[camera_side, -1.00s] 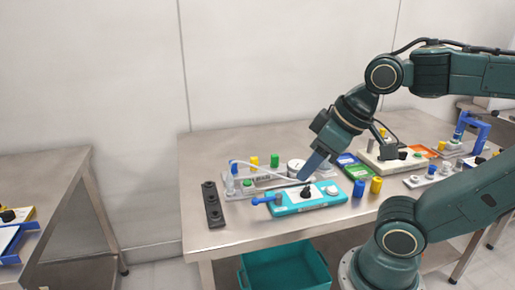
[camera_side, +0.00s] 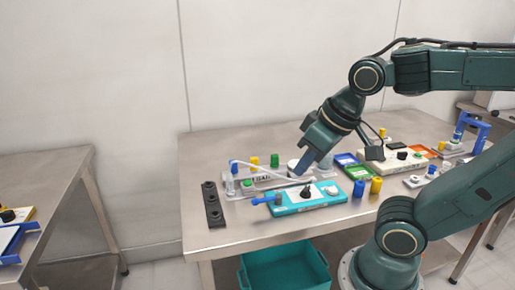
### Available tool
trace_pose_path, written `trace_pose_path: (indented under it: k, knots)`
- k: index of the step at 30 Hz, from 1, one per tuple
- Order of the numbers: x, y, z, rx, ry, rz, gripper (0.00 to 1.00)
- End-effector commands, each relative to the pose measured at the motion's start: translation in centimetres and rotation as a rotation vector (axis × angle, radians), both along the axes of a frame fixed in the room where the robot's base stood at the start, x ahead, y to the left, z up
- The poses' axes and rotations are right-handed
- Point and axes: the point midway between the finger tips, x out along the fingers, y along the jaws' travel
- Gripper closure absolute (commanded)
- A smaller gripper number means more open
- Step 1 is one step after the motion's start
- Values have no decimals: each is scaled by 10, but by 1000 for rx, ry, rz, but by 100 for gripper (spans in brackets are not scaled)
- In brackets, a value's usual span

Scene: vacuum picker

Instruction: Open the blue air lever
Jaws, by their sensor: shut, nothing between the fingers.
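The blue air lever (camera_side: 265,200) sticks out from the left end of a teal base (camera_side: 322,201), pointing left and lying about level. The base carries a white panel with a black knob (camera_side: 306,192) and a pale round button (camera_side: 331,190). My gripper (camera_side: 301,171) points down and to the left above the back edge of the teal base, right of the lever and apart from it. Its fingers look shut with nothing between them. Whether the fingertips touch anything below is too small to tell.
A grey fixture (camera_side: 247,186) with a white tube stands behind the base. A black strip (camera_side: 213,205) lies at the left. Blue (camera_side: 359,189) and yellow (camera_side: 376,185) cylinders stand to the right. Bare table lies in front. A teal bin (camera_side: 284,268) sits below.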

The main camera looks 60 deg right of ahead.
Motion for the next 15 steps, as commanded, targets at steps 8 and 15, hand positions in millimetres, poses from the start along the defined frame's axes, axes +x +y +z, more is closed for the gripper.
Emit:
trace_pose_path:
  k: [8,15]
  knots:
    - [27,-11,-21,36,59,-177,100]
    - [48,-21,-43,53,102,-343,100]
